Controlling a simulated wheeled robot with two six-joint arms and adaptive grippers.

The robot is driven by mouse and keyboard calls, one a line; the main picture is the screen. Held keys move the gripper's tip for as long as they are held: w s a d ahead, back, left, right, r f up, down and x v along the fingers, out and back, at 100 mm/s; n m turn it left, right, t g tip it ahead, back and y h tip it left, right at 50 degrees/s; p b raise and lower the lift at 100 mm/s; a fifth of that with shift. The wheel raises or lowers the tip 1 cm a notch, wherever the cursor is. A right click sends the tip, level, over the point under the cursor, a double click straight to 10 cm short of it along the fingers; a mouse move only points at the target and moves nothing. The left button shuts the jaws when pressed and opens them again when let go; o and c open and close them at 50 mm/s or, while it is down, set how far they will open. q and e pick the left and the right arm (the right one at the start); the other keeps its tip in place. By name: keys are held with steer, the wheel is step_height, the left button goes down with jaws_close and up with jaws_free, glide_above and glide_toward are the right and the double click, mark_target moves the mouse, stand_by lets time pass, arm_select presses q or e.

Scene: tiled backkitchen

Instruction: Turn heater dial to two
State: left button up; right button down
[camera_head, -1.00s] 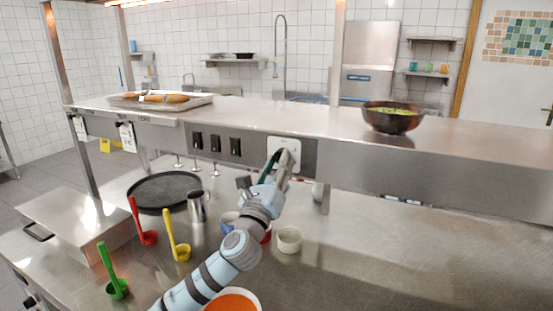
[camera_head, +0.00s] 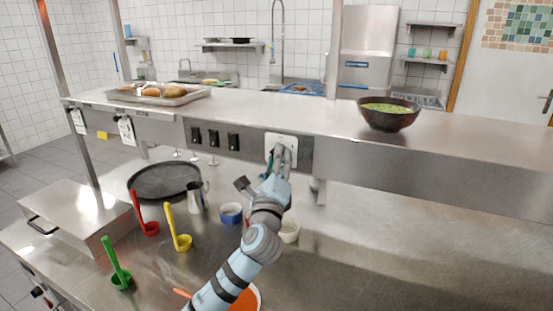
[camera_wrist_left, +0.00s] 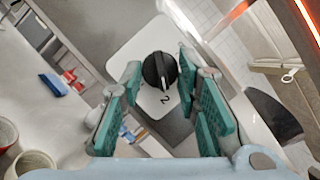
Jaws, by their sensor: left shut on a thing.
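The black heater dial (camera_wrist_left: 160,71) sits on a white plate (camera_wrist_left: 132,51) in the left wrist view. A "2" is printed on the plate just below the dial. The dial's raised ridge runs roughly up and down in this view, its lower end near the "2". The white plate also shows in the head view (camera_head: 271,139), on the shelf's front face. My left gripper (camera_head: 279,160) reaches up to it and hides the dial there. Its teal-padded fingers lie on both sides of the dial and are shut on it. My right gripper is out of view.
Black switches (camera_head: 214,139) sit left of the plate. A dark bowl (camera_head: 388,121) and a food tray (camera_head: 158,94) stand on the shelf. Below are a black pan (camera_head: 164,180), a metal jug (camera_head: 196,197), a blue bowl (camera_head: 231,213) and colored ladles. The counter's right side is clear.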

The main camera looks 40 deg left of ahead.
arm_select(q)
steer(key=o, duration=1.2)
steer(key=shift+c, duration=0.2)
steer(key=v, duration=1.2)
steer(key=shift+d, duration=0.1)
